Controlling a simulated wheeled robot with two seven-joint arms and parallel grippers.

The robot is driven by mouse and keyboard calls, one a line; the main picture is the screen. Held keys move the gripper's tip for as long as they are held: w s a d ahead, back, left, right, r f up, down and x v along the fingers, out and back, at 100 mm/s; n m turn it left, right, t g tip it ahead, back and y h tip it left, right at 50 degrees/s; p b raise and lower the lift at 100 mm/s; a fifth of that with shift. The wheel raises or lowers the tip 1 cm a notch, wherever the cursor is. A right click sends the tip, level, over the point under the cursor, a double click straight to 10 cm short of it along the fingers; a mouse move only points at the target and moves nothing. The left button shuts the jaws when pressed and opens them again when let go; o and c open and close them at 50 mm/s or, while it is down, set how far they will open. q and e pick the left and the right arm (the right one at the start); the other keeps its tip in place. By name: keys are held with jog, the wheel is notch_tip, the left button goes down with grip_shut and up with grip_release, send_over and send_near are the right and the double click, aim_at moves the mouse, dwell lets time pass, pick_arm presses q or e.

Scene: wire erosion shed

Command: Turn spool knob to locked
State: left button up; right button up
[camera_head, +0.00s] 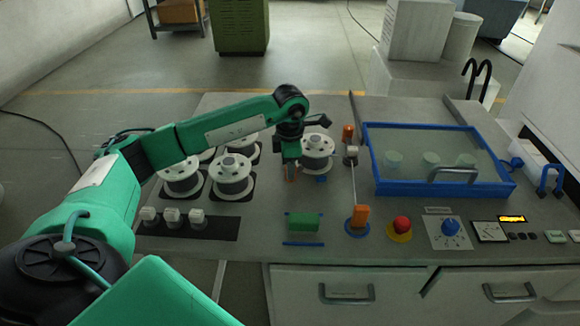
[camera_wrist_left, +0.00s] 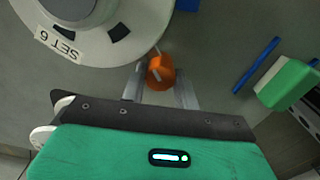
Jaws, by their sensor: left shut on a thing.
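The orange spool knob (camera_wrist_left: 160,70) sits beside a white spool (camera_wrist_left: 95,35) labelled "SET 6" in the left wrist view. My left gripper (camera_wrist_left: 160,85) is shut on the knob, with one grey finger on each side. In the head view the gripper (camera_head: 291,170) points down beside the front left of the spool (camera_head: 317,148), and only a little of the orange knob (camera_head: 290,179) shows. I cannot read any locked marking. My right gripper is not in view.
More spools (camera_head: 232,176) stand to the left on the grey worktop (camera_head: 265,215). A green block (camera_head: 303,222) lies in front.

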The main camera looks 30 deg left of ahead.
pick_arm(q)
jog(key=shift+r, duration=0.1)
jog(key=o, duration=1)
jog(key=shift+c, duration=0.2)
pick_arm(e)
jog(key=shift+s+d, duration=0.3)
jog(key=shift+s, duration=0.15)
pick_arm(q)
jog(key=shift+r, duration=0.4)
notch_tip(320, 180, up, 13)
jog(key=b, duration=0.2)
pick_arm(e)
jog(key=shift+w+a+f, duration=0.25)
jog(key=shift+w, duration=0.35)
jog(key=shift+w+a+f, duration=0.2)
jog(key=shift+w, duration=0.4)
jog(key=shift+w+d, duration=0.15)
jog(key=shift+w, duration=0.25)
